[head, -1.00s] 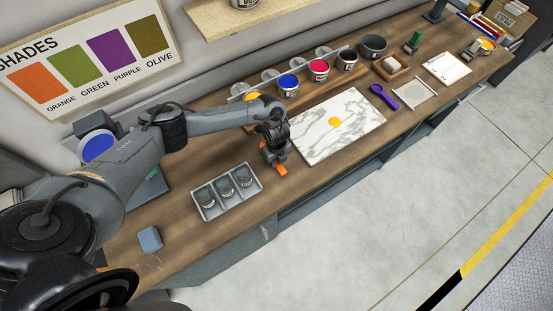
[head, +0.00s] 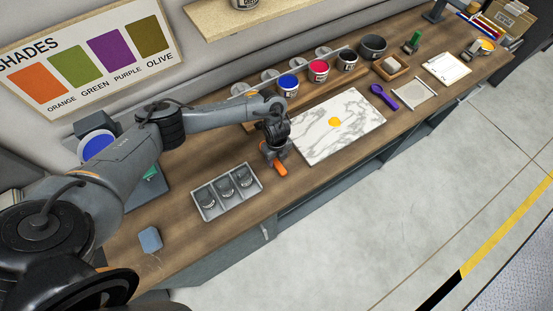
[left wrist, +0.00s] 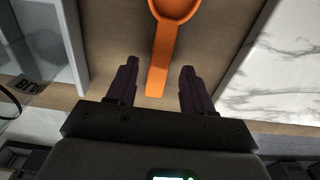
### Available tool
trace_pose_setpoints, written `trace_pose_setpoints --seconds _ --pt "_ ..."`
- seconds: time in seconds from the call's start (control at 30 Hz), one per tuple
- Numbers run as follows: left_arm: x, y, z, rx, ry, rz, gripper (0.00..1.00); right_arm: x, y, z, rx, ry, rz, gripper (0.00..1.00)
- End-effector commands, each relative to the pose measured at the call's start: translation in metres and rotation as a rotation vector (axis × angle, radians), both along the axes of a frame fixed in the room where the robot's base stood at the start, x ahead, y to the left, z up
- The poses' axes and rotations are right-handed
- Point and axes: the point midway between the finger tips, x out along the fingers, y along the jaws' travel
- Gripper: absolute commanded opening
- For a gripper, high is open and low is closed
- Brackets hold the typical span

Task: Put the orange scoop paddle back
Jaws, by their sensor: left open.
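The orange scoop paddle (head: 280,169) lies on the wooden bench between the grey tray and the marble slab, partly hidden by my left gripper (head: 274,151) in the head view. In the left wrist view, the paddle (left wrist: 164,50) shows its round bowl at the top edge, with its handle pointing toward me. My left gripper (left wrist: 156,82) is open, and the handle's end lies between the lines of its two fingers. The fingers do not visibly touch it. My right gripper is in neither view.
A grey tray (head: 206,204) with several jars stands left of the paddle. The marble slab (head: 353,118), with a yellow blob, lies to the right. Paint cups, including a blue one (head: 288,88), stand behind. A purple scoop (head: 383,96) lies farther right.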

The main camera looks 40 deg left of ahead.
Motion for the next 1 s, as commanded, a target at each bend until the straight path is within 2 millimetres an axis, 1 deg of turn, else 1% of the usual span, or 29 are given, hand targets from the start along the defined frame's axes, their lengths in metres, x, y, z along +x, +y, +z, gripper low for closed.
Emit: trace_pose_setpoints --seconds 0.03,0.3,0.4,0.43,0.5,0.6,0.73,0.77,0.87,0.97,1.0 --pt "0.001 0.001 0.01 0.001 -0.004 -0.001 0.52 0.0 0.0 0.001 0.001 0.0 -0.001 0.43" --pt "0.001 0.001 0.06 0.0 -0.004 -0.001 0.52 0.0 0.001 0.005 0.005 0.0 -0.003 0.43" --pt "0.001 0.001 0.075 0.001 -0.004 -0.001 0.52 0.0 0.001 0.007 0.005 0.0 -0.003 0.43" --pt "0.002 0.002 0.082 0.002 -0.004 0.0 0.52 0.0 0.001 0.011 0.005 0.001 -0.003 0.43" --pt "0.002 0.002 0.09 0.002 -0.004 -0.001 0.52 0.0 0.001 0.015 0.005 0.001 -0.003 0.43" --pt "0.001 0.001 0.097 0.001 -0.001 0.0 0.52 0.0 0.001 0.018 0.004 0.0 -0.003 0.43" --pt "0.0 -0.003 0.099 -0.003 -0.004 -0.004 0.52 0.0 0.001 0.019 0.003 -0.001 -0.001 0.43" --pt "0.0 -0.006 0.097 -0.009 -0.008 -0.008 0.52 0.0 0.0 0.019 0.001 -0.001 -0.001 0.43" --pt "-0.003 -0.03 0.087 -0.037 -0.039 -0.029 0.52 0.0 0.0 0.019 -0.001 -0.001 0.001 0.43" --pt "-0.008 -0.077 0.073 -0.1 -0.101 -0.054 0.52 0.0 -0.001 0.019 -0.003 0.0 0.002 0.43" --pt "-0.01 -0.102 0.069 -0.136 -0.137 -0.058 0.52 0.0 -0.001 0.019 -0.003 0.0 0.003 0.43"
